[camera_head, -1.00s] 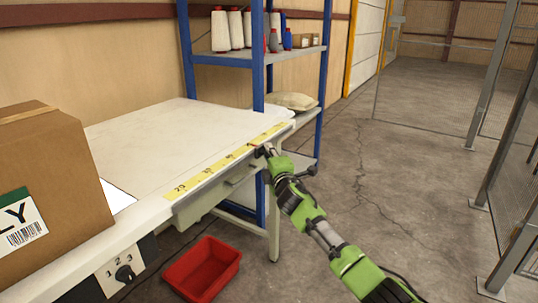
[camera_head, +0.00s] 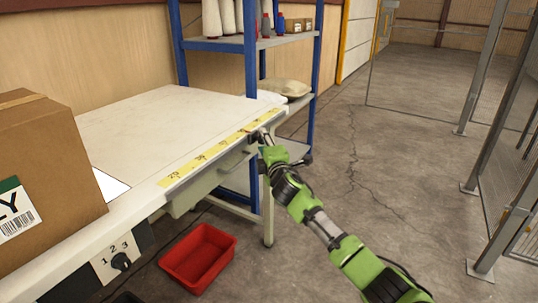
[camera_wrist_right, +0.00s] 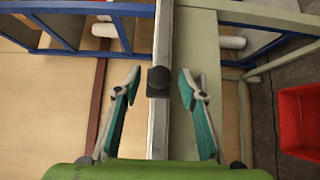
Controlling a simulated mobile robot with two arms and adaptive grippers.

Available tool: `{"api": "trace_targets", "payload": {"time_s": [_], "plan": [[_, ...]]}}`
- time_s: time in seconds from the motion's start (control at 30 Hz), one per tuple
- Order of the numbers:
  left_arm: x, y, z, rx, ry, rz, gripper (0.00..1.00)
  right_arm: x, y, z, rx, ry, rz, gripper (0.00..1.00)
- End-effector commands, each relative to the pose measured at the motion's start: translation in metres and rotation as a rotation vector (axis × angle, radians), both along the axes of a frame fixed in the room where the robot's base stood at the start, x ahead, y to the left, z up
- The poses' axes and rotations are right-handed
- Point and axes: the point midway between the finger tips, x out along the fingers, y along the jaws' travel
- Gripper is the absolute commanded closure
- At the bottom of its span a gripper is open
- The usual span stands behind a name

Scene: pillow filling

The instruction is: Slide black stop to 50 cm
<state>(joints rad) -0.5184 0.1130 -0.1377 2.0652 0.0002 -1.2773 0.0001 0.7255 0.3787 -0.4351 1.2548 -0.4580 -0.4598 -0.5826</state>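My right gripper (camera_head: 262,136) is at the front edge of the white worktable (camera_head: 160,125), near the far end of the yellow measuring tape (camera_head: 205,157). The black stop (camera_wrist_right: 158,80) sits on the metal rail (camera_wrist_right: 162,125) in the right wrist view. The open fingers of the right gripper (camera_wrist_right: 160,82) stand on either side of it, with a visible gap on each side. In the head view the stop is small and dark beside the fingertips. The number at the stop is too small to read. My left gripper is out of view.
A cardboard box (camera_head: 45,180) stands on the table at the left. A red bin (camera_head: 198,258) is on the floor below; it also shows in the wrist view (camera_wrist_right: 300,125). A blue shelf (camera_head: 250,75) with thread cones rises behind the table. The tabletop's middle is clear.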

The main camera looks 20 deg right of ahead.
Motion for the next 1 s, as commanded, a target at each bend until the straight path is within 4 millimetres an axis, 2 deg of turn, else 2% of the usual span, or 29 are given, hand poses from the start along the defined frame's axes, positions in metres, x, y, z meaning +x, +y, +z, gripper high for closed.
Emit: {"api": "trace_targets", "payload": {"time_s": [0.3,0.5,0.7,1.0], "plan": [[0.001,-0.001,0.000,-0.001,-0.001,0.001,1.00,-0.054,0.008,-0.002,-0.001,0.002,0.003,0.62],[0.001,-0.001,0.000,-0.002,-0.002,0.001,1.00,-0.084,0.011,-0.001,-0.001,0.002,0.003,0.62],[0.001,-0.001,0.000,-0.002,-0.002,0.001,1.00,-0.098,0.013,-0.001,-0.001,0.002,0.002,0.62],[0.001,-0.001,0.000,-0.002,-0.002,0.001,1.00,-0.100,0.014,-0.001,-0.001,0.002,0.002,0.62]]}}
